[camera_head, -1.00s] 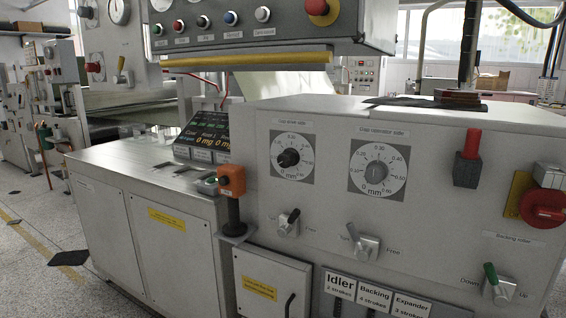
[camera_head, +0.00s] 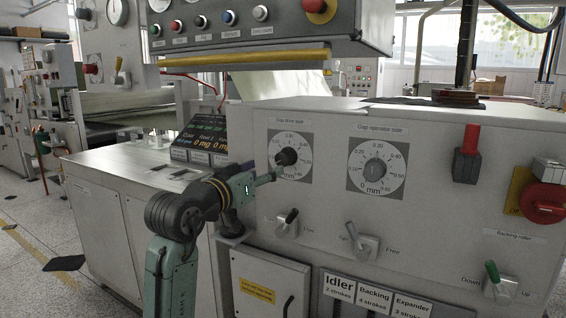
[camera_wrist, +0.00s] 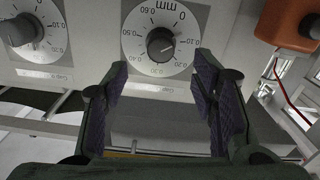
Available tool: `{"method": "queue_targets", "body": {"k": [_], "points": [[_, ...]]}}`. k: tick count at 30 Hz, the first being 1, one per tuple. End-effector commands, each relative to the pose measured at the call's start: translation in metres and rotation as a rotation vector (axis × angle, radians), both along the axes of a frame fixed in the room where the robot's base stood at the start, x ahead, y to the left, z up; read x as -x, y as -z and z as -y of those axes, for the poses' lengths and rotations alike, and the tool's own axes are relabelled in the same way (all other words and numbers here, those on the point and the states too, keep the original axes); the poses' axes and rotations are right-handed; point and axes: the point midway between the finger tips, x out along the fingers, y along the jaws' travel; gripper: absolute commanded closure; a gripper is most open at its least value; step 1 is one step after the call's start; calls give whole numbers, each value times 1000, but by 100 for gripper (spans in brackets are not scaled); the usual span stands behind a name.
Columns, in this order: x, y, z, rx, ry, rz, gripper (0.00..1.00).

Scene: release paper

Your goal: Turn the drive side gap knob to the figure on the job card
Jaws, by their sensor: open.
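The drive side gap knob (camera_head: 286,157) is black and sits on a white round dial (camera_head: 300,142) marked in mm, on the front of the grey machine. In the wrist view the dial appears upside down with the black knob (camera_wrist: 160,41) at top centre. A pale mark on the knob points roughly toward 0.10; the exact reading is unclear. My gripper (camera_head: 272,174) is just in front of the dial's lower left. Its two fingers (camera_wrist: 162,88) are spread and empty, with the knob beyond their tips, not visibly touched. I cannot make out a job card.
The operator side gap dial (camera_head: 358,178) with its grey knob (camera_head: 375,168) is to the right. Two small levers (camera_head: 288,222) (camera_head: 362,243) stick out below the dials. An orange box (camera_wrist: 289,20) is close by in the wrist view. A red rotary switch (camera_head: 541,203) is far right.

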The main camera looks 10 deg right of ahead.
Motion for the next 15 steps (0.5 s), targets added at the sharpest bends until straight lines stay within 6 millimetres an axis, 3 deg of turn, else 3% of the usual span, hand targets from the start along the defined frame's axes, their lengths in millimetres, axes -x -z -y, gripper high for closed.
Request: {"method": "queue_targets", "body": {"k": [15], "points": [[-69,-3,50,2,-2,2,47]]}}
